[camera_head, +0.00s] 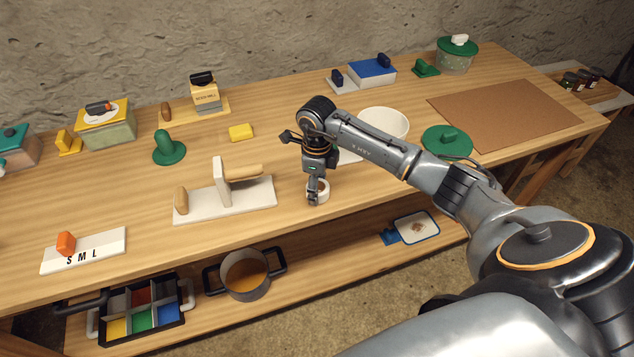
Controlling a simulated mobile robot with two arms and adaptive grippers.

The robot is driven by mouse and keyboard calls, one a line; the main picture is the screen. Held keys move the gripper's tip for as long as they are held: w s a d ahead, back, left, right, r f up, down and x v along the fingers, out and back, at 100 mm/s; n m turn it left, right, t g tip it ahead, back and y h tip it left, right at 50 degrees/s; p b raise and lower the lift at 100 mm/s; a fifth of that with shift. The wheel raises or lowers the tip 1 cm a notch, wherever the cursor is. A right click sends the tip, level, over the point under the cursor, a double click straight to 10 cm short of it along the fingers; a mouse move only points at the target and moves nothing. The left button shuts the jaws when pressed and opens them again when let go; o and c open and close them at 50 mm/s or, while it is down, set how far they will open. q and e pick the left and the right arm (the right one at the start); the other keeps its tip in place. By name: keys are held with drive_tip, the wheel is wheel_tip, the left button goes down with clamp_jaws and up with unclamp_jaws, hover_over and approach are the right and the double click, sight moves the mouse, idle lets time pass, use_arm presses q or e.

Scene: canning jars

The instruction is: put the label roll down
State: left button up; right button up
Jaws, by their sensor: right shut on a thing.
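The label roll (318,196) is a small white ring near the front edge of the wooden table (330,222). My right gripper (316,192) points down at it and is shut on it. The roll looks at or just above the table top; I cannot tell whether it touches. The fingers hide part of the roll. My left gripper does not show.
A white board with wooden-handled pieces (225,199) lies left of the roll. A white bowl (384,122) and a green lid (447,140) stand behind and right. A lower shelf holds a pot (245,275) and a divided tray (140,311). Bare table surrounds the roll.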

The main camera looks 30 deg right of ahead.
drive_tip(key=shift+f, duration=0.1)
drive_tip(key=shift+f+b, duration=0.15)
drive_tip(key=shift+b, duration=0.2)
drive_tip(key=o, duration=1.2)
drive_tip(key=shift+c, duration=0.2)
drive_tip(key=shift+r+p, duration=0.3)
drive_tip(key=shift+w+r, duration=0.1)
drive_tip(key=shift+r, duration=0.15)
wheel_tip(320, 180, up, 12)
drive_tip(key=b, duration=0.3)
drive_tip(key=shift+f, duration=0.25)
